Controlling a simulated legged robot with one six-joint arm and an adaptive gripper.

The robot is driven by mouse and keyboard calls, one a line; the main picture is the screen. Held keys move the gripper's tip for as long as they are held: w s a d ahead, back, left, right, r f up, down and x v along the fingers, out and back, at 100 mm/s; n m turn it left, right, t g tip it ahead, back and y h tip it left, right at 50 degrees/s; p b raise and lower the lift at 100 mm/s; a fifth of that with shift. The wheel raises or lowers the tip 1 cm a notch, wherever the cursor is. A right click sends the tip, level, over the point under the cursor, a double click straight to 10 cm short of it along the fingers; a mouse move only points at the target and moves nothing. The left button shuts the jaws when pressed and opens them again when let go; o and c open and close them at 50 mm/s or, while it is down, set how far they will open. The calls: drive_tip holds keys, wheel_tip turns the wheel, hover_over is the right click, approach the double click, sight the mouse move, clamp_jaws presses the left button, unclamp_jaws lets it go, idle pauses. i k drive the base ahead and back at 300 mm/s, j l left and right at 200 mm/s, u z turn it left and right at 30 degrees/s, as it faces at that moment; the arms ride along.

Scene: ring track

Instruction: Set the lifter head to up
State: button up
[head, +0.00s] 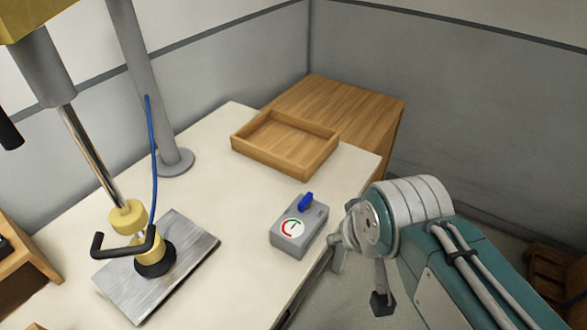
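The lifter head is a yellow body (127,217) with a black suction cup (155,262) at the bottom of a shiny rod (90,155). The cup appears to rest on a brushed metal plate (192,240) on the table. A grey control box (293,247) stands near the table's right edge. It has a blue knob (306,202) on top and a round dial marked in red and green. My gripper (360,280) is just right of the box, past the table edge, and apart from the knob. Its finger opening is not clear from this angle, and I see nothing held.
A shallow wooden tray (330,148) lies at the table's back, beside a wooden cabinet (390,112). A grey post (155,100) with a blue hose (153,150) stands at the back left. The white table (225,185) is bare between plate and box. A wooden pallet (555,270) is at lower right.

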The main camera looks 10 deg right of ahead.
sight(153, 256)
drive_tip(key=k+u, duration=0.15)
drive_tip(key=u, duration=0.25)
drive_tip(key=k+l+u, duration=0.1)
drive_tip(key=u, duration=0.3)
drive_tip(key=l+u, duration=0.1)
drive_tip(key=u, duration=0.6)
drive_tip(key=j, duration=1.05)
drive_tip(key=i+z, duration=0.05)
